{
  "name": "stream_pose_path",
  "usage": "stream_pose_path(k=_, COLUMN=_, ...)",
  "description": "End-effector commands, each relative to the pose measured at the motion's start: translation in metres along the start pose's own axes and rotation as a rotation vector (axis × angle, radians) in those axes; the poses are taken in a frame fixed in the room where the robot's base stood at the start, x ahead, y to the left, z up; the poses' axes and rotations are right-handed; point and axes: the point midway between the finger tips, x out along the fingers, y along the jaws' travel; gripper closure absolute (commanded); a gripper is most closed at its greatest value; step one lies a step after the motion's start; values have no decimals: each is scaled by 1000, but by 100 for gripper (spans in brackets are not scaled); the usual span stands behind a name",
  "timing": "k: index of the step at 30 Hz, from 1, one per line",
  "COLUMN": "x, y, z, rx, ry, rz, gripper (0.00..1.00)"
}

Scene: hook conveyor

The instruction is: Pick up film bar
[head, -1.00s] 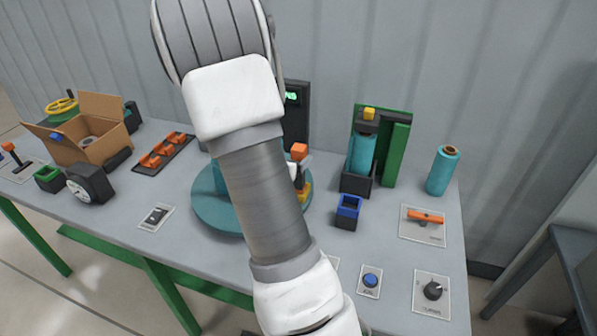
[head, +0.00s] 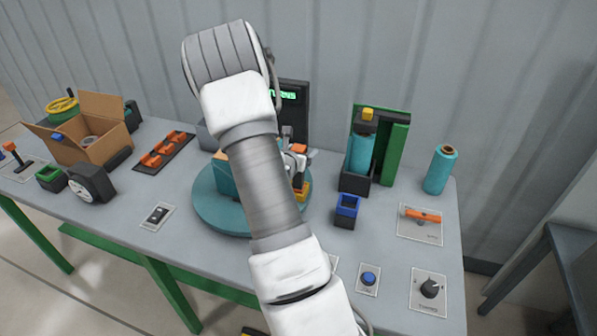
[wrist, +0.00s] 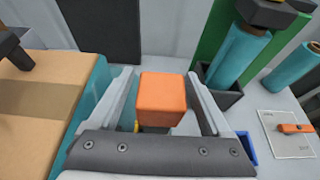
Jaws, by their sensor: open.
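An orange block (wrist: 162,93), which looks like the top of the film bar, sits between the two fingers of my gripper (wrist: 158,76) in the wrist view. The fingers stand apart on its left and right, and the gripper is open. I cannot tell whether either finger touches it. In the head view, my gripper (head: 291,156) is partly hidden behind my arm, beside the orange top (head: 306,150). An orange and yellow part (head: 302,190) shows below it, at the right edge of the teal turntable (head: 215,212).
A brown box (wrist: 45,95) on the turntable is left of my gripper. A green stand (head: 393,153) with a teal roll (head: 361,155) is to the right, with a blue holder (head: 347,209) in front. A dark display (head: 293,110) stands behind.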

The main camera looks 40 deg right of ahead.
Motion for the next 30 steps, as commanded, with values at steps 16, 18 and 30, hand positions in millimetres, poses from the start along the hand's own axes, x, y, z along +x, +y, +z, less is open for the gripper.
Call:
stream_pose_path(k=16, x=0, y=0, z=0, rx=1, ry=0, rz=0, gripper=90)
stream_pose_path(k=18, x=0, y=0, z=0, rx=1, ry=0, rz=0, gripper=100)
stream_pose_path(k=30, x=0, y=0, z=0, rx=1, ry=0, rz=0, gripper=100)
